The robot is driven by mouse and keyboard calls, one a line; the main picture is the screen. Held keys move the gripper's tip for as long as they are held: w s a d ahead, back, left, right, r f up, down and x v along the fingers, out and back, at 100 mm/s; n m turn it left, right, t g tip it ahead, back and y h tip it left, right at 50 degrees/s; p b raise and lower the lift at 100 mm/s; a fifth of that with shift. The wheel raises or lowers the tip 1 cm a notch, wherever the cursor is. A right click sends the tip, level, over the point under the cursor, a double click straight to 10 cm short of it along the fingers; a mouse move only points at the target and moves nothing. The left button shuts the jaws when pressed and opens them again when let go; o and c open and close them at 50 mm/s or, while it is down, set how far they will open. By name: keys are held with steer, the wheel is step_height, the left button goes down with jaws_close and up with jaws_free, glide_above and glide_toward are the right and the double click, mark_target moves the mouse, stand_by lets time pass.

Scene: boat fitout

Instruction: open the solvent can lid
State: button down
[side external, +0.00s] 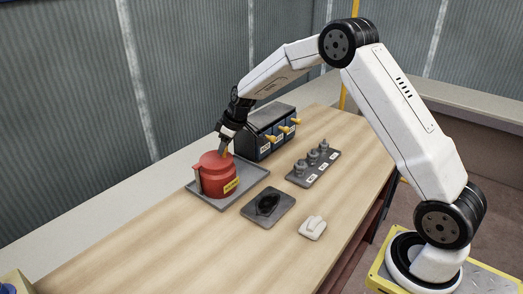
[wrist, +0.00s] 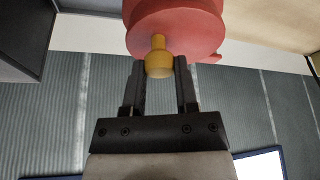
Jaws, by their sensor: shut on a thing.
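The red solvent can (side external: 212,187) stands upright on a grey tray (side external: 255,172), with a yellow label on its side. Its round red lid (wrist: 178,30) fills the top of the wrist view, with a yellow knob (wrist: 159,62) sticking out of it. My gripper (side external: 224,149) comes down on the top of the can. In the wrist view, my gripper's two dark fingers (wrist: 161,70) are on either side of the knob, shut on it. The lid looks seated on the can in the side view, but the arm partly covers the top, so any small gap is unclear.
A dark box with yellow-handled levers (side external: 268,132) stands right behind the can. A grey rack with several small weight-like pieces (side external: 313,165) is to the right. A dark square plate (side external: 268,207) and a white block (side external: 313,228) lie in front. The near wooden tabletop is clear.

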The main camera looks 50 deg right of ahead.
mark_target(223, 166)
steer(key=shift+s+m, duration=0.15)
steer(key=shift+m, duration=0.15)
steer(key=shift+s+a+m+h, duration=0.5)
steer(key=shift+s+m, duration=0.2)
steer(key=shift+m, duration=0.2)
steer(key=shift+s+a+m+h, duration=0.25)
steer(key=shift+s+a+m, duration=0.15)
steer(key=shift+m, duration=0.3)
steer(key=shift+s+a+m+h, duration=0.3)
steer(key=shift+s+m, duration=0.15)
steer(key=shift+m, duration=0.25)
steer(key=shift+s+a+m+h, duration=0.5)
steer(key=shift+a+m, duration=0.25)
steer(key=shift+m, duration=0.35)
steer(key=a+m+g+h, duration=0.3)
steer(key=a+m, duration=0.6)
steer(key=m, duration=0.3)
steer(key=shift+a, duration=0.2)
steer(key=shift+s, duration=0.1)
